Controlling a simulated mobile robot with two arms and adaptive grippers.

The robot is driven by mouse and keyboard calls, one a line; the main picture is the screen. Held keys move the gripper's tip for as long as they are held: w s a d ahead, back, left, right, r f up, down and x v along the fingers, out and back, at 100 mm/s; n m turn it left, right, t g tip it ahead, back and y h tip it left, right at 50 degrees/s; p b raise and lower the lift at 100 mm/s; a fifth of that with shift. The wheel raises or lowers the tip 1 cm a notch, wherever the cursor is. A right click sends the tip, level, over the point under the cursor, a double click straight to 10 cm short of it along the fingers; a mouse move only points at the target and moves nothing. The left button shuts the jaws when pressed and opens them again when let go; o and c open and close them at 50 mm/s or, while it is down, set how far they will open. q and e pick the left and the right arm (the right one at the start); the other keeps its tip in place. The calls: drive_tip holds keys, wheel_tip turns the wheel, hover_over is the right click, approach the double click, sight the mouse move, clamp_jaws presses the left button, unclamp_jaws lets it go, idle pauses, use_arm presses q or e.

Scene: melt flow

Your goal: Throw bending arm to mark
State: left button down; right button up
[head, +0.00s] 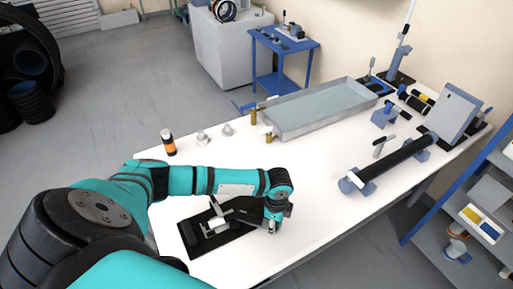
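A bending device with a flat black base (185,235) lies on the near part of the white table. Pale metal parts (216,222) stand on the base, including a bar that slants up toward my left gripper. I cannot tell which of these parts is the bending arm, and no mark can be made out. My teal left arm reaches over the table from the left. Its gripper (271,224) points down at the right end of the device, close to it. Whether it touches is hidden by the wrist, and its fingers are too small to read. My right gripper is not in view.
A grey tray (318,113) stands at the back of the white table (310,215). An orange-and-black bottle (168,143) stands at the far left edge. A black tube (390,158) on blue supports lies to the right. Blue shelving (431,209) borders the right side.

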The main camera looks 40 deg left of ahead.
use_arm(q)
drive_tip(key=shift+s+d+f+m, duration=0.15)
drive_tip(key=shift+s+m, duration=0.25)
drive_tip(key=shift+s, duration=0.2)
drive_tip(key=shift+s+r+m+p, duration=0.2)
drive_tip(key=shift+s+m+p, duration=0.3)
drive_tip(key=shift+s+p, duration=0.15)
drive_tip(key=shift+w+d+f, duration=0.1)
drive_tip(key=shift+w, duration=0.05)
drive_tip(key=c, duration=1)
unclamp_jaws()
drive_tip(key=shift+c, duration=0.2)
drive_tip(key=shift+w, duration=0.1)
